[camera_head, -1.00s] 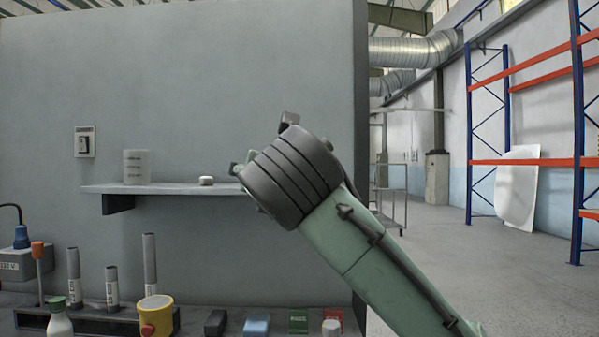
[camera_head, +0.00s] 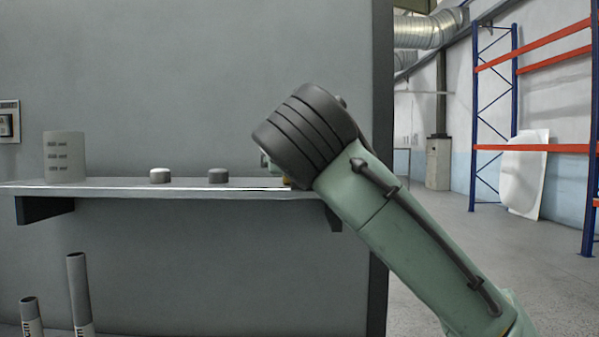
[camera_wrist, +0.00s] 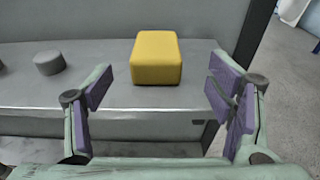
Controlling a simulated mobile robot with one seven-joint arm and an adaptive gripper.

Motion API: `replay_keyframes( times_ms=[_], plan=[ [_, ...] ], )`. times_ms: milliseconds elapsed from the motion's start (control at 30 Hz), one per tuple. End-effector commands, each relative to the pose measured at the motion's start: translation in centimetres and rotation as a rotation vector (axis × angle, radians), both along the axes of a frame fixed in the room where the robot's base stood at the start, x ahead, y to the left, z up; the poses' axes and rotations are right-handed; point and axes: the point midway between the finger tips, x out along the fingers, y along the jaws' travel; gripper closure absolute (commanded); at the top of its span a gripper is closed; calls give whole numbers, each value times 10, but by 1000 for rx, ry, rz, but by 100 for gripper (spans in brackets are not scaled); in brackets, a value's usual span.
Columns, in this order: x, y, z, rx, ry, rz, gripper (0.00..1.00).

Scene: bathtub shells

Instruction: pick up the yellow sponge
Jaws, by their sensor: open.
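The yellow sponge (camera_wrist: 156,58) is a block with rounded edges lying on the grey shelf (camera_wrist: 110,93), near the shelf's right end in the wrist view. In the head view only a small yellowish bit shows below my wrist; the arm hides the rest. My gripper (camera_wrist: 160,93) is open, with its purple-padded fingers to the left and right of the sponge in the wrist view. The sponge lies ahead of the fingertips and between their lines, and nothing is held. In the head view my wrist hides the fingers.
A grey round knob-like piece (camera_head: 218,176), a white-topped one (camera_head: 160,176) and a pale printed cup (camera_head: 64,157) stand along the shelf to the left. The grey wall (camera_head: 200,80) is close behind. Upright tubes (camera_head: 79,295) stand below at the left. Open floor lies to the right.

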Motion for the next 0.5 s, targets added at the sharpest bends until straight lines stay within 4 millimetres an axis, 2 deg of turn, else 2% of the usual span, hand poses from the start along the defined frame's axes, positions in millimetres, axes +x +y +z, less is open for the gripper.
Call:
replay_keyframes(
  times_ms=[200,367,500],
  plan=[
    [35,0,-4,2,2,0,25],
    [46,1,-6,0,1,0,25],
    [63,3,-8,1,3,1,25]
  ],
)
